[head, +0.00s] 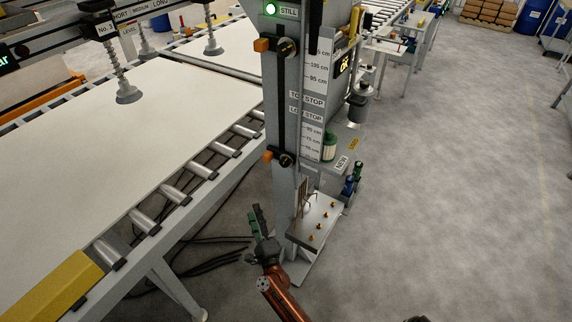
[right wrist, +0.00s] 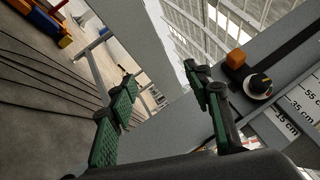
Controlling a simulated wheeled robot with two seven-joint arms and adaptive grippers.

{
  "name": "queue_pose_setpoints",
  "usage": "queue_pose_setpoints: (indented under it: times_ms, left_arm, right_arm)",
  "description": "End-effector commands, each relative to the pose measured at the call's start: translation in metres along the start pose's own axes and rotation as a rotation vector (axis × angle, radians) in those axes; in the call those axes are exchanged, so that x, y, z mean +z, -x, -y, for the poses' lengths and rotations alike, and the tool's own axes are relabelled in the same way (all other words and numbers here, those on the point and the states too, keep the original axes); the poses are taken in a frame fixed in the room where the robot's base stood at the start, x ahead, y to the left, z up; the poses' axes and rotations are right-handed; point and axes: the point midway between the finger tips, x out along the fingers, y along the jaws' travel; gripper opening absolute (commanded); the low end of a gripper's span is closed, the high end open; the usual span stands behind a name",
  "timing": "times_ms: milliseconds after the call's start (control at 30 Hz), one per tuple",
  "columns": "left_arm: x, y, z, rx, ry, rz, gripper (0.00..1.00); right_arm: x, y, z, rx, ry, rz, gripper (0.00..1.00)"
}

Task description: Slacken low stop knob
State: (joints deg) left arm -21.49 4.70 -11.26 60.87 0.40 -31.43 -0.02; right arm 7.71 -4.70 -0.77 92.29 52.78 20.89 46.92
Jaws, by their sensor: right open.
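The low stop on the grey post has a black knob (head: 286,159) with an orange block (head: 267,155) on its left, beside the LOW STOP label (head: 306,113). My right gripper (head: 256,213) is below and left of that knob, apart from it, with fingers pointing up. In the right wrist view, my right gripper (right wrist: 160,76) is open and empty, its green fingers spread wide. A black knob with a pale rim (right wrist: 258,85) and an orange block (right wrist: 236,58) show right of the fingers, apparently the low stop. My left gripper is not in view.
The top stop knob (head: 288,48) is higher on the post (head: 277,100). A roller conveyor (head: 172,194) bearing white sheets stands left. A small shelf with brass pegs (head: 318,225) juts out right of my gripper. Cables (head: 205,262) lie on the floor; the floor at right is clear.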

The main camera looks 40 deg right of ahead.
Motion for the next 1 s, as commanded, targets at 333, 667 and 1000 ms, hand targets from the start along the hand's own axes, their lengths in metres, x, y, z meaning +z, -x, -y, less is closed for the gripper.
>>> queue_pose_setpoints:
  times_ms: [333,667,1000]
  left_arm:
    - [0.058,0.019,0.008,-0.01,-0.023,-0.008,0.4]
    - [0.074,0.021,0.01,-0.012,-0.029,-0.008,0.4]
    - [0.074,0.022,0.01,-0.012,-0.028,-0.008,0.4]
  right_arm:
    - [-0.017,-0.058,0.166,-0.579,-0.99,-0.567,0.46]
    - [-0.026,-0.054,0.168,-0.694,-1.19,-0.723,0.46]
    - [-0.067,-0.085,0.173,-0.692,-1.186,-0.719,0.46]
